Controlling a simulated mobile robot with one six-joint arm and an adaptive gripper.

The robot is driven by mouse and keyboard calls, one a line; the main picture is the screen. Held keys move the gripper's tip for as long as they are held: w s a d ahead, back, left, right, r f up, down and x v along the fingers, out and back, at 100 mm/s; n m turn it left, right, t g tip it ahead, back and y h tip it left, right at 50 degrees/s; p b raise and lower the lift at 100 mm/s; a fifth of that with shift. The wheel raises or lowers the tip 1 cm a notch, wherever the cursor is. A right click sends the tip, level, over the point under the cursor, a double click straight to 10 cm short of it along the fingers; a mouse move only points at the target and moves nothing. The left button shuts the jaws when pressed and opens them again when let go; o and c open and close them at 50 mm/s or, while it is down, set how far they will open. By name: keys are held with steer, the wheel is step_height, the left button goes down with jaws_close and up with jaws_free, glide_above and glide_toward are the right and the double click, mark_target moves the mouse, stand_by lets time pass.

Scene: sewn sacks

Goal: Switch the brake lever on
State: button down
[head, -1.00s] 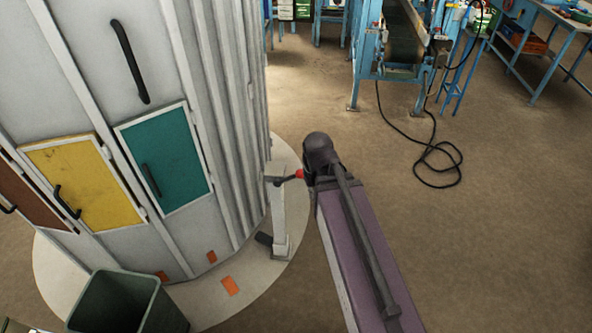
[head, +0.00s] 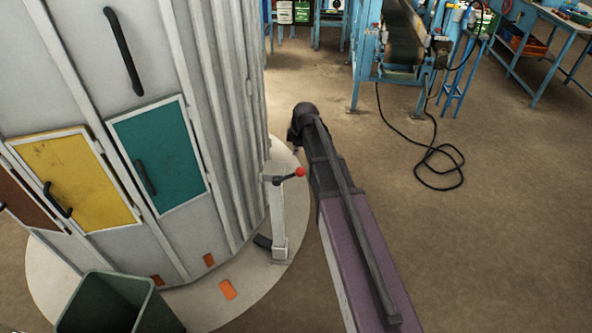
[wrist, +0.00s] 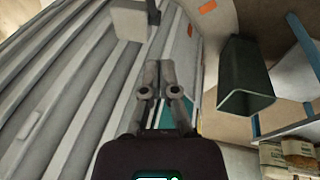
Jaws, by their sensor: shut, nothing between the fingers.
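The brake lever (head: 287,177) is a short dark bar with a red knob (head: 300,172). It sticks out to the right, tilted slightly up, from the top of a pale post (head: 278,220) beside the ribbed drum. My arm passes just right of the knob, and its dark wrist end lies beyond the lever in the head view. My gripper (wrist: 159,72) is shut and empty in the wrist view, with its fingertips together. The fingers are hidden in the head view. I cannot make out the red knob in the wrist view.
The ribbed drum (head: 222,130) with yellow (head: 75,180) and teal (head: 160,155) doors stands left on a round pale base (head: 245,285). A dark green bin (head: 120,300) stands in front. A black cable (head: 440,165) lies on open floor at right.

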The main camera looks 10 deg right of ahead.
steer(key=shift+w+f+n, duration=0.15)
steer(key=shift+w+n, duration=0.35)
steer(key=shift+w, duration=0.3)
steer(key=shift+f, duration=0.15)
steer(key=b, duration=1.3)
glide_above(294, 174)
steer(key=s, duration=0.1)
steer(key=shift+d+f, duration=0.15)
steer(key=shift+f, duration=1.9)
steer(key=shift+d+f, duration=0.15)
steer(key=shift+f, duration=1.9)
steer(key=shift+d+f, duration=0.15)
steer(key=shift+f, duration=1.9)
steer(key=shift+s+a+f, duration=0.1)
steer(key=shift+a+f, duration=0.05)
